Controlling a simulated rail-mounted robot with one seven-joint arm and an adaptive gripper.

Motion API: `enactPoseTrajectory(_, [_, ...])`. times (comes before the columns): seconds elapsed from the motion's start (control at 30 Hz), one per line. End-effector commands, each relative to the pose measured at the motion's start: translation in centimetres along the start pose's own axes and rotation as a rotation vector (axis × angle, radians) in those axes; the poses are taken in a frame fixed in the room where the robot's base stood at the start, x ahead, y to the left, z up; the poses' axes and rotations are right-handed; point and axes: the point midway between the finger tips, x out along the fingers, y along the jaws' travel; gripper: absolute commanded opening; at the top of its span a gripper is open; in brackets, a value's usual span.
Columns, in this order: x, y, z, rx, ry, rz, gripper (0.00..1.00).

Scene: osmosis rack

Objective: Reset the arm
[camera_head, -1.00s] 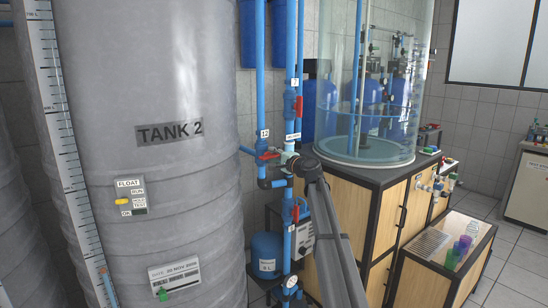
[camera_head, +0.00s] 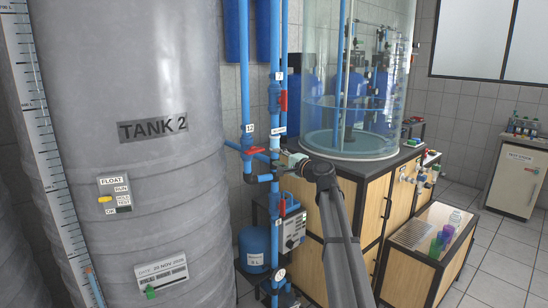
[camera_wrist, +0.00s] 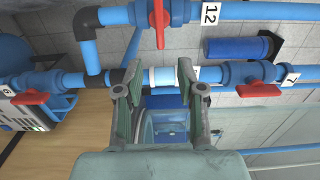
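My gripper (camera_head: 287,158) is at the end of my dark grey arm, beside the vertical blue pipe (camera_head: 275,190) to the right of Tank 2. A white section of the blue pipe (camera_wrist: 170,76) shows in the gap, beyond the fingertips. I cannot tell whether either finger touches the pipe. Part of the gripper is hidden behind my arm in the head view.
Tank 2 (camera_head: 165,220) stands close on the left. Red-handled valves sit around the gripper: one labelled 12 (camera_wrist: 155,18), another labelled 7 (camera_wrist: 258,88). A clear water cylinder (camera_head: 355,100) stands on a wood-panelled cabinet (camera_head: 375,205) at right. Open floor lies at far right.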

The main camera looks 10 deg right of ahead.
Motion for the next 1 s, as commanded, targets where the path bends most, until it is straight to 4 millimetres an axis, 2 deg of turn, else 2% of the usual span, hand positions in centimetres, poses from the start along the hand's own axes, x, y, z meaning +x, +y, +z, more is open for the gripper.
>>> enactPoseTrajectory(0.33, [0.0, 0.0, 0.1, -0.014, -0.003, 0.001, 0.39])
enactPoseTrajectory(0.47, [-0.6, 1.8, 1.0, -0.13, -0.032, 0.075, 0.39])
enactPoseTrajectory(0.57, [-2.1, 6.3, 2.1, -0.243, -0.058, 0.188, 0.39])
enactPoseTrajectory(0.77, [-4.9, 19.3, 4.6, -0.37, -0.138, 0.429, 0.39])
enactPoseTrajectory(0.8, [-5.6, 21.9, 5.2, -0.387, -0.157, 0.476, 0.39])
enactPoseTrajectory(1.0, [-10.1, 34.6, 8.9, -0.457, -0.273, 0.7, 0.39])
